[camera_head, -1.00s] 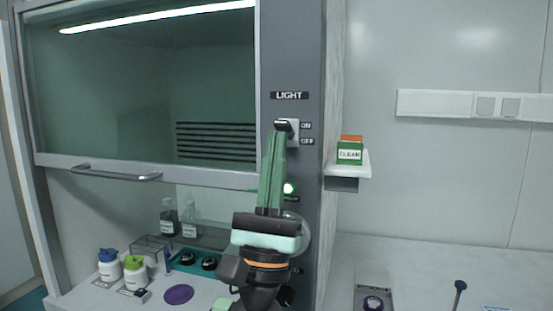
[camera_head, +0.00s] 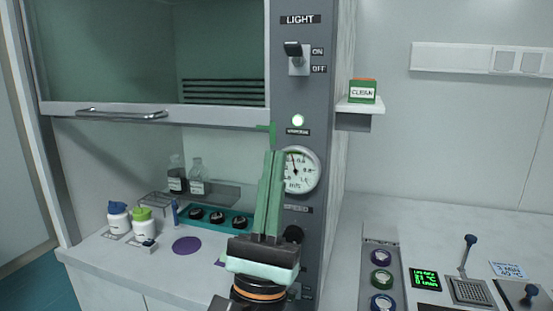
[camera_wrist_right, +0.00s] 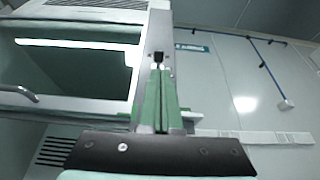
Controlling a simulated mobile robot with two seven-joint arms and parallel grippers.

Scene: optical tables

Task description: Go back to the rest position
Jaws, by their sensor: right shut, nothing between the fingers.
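My right gripper (camera_head: 273,155) is shut and empty, its green fingers pointing up in front of the grey control post (camera_head: 310,90). The light switch (camera_head: 297,55) sits on that post above the fingertips, its dark lever at the upper end by ON, apart from the gripper. In the right wrist view the shut fingers (camera_wrist_right: 161,72) point toward the post and the dark switch lever (camera_wrist_right: 158,57). My left gripper is not in view.
The fume hood sash (camera_head: 155,108) is partly raised. Bottles (camera_head: 142,225) and a teal tray (camera_head: 215,221) stand on the hood bench. A round gauge (camera_head: 300,171) is beside the fingers. A shelf holds a CLEAN box (camera_head: 363,92). The right bench carries control panels (camera_head: 381,256).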

